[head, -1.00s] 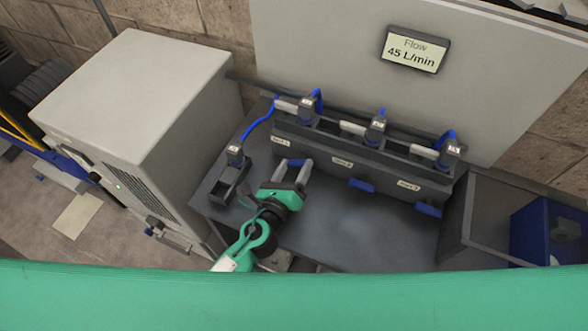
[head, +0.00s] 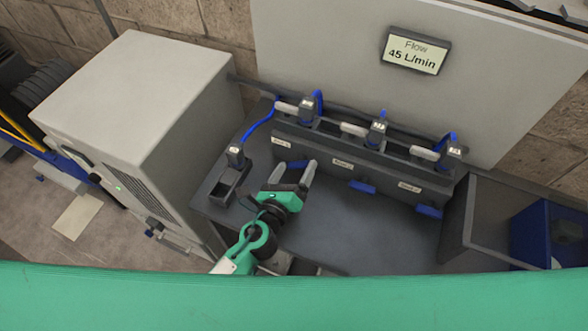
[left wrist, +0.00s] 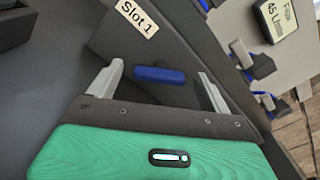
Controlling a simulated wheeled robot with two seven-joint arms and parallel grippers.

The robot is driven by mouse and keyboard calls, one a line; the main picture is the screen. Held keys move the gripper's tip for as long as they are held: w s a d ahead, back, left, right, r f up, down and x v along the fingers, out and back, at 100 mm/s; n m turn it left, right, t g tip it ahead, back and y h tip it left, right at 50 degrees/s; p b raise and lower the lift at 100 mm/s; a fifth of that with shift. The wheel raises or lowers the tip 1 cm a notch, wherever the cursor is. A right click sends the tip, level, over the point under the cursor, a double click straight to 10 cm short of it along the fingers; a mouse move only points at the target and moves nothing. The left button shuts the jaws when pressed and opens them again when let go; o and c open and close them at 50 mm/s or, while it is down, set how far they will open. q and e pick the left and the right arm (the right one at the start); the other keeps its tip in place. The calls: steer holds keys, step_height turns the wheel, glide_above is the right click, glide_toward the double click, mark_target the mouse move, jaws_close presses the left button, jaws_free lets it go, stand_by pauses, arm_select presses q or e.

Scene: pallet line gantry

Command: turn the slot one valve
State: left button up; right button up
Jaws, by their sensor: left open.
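The slot one valve is a short blue handle (left wrist: 160,75) on the dark front face under the "Slot 1" label (left wrist: 136,18) in the left wrist view. In the head view the handle (head: 298,163) is partly hidden by my fingers. My left gripper (left wrist: 160,70) is open. Its fingers stand one on each side of the handle, with gaps between them and it; I cannot tell how far the tips are from the face. In the head view the left gripper (head: 294,173) is at the left end of the manifold (head: 380,170). My right gripper is out of view.
Two similar blue handles (head: 362,187) and (head: 429,211) sit under the other slots. Blue-cabled connectors (head: 378,128) stand on top. A small dark holder (head: 229,184) with a connector is at the left. The display (head: 415,50) reads Flow 45 L/min. The bench front (head: 350,235) is clear.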

arm_select(q)
steer(key=v, duration=0.2)
steer(key=b+v, duration=0.1)
steer(key=v, duration=0.2)
steer(key=shift+f+b, duration=0.25)
steer(key=shift+b, duration=0.05)
steer(key=b+v, duration=0.2)
steer(key=v, duration=0.5)
steer(key=shift+s+b, duration=0.15)
steer(key=shift+b, duration=0.15)
steer(key=shift+s+a+r, duration=0.25)
steer(key=shift+s+a, duration=0.05)
steer(key=shift+s, duration=0.35)
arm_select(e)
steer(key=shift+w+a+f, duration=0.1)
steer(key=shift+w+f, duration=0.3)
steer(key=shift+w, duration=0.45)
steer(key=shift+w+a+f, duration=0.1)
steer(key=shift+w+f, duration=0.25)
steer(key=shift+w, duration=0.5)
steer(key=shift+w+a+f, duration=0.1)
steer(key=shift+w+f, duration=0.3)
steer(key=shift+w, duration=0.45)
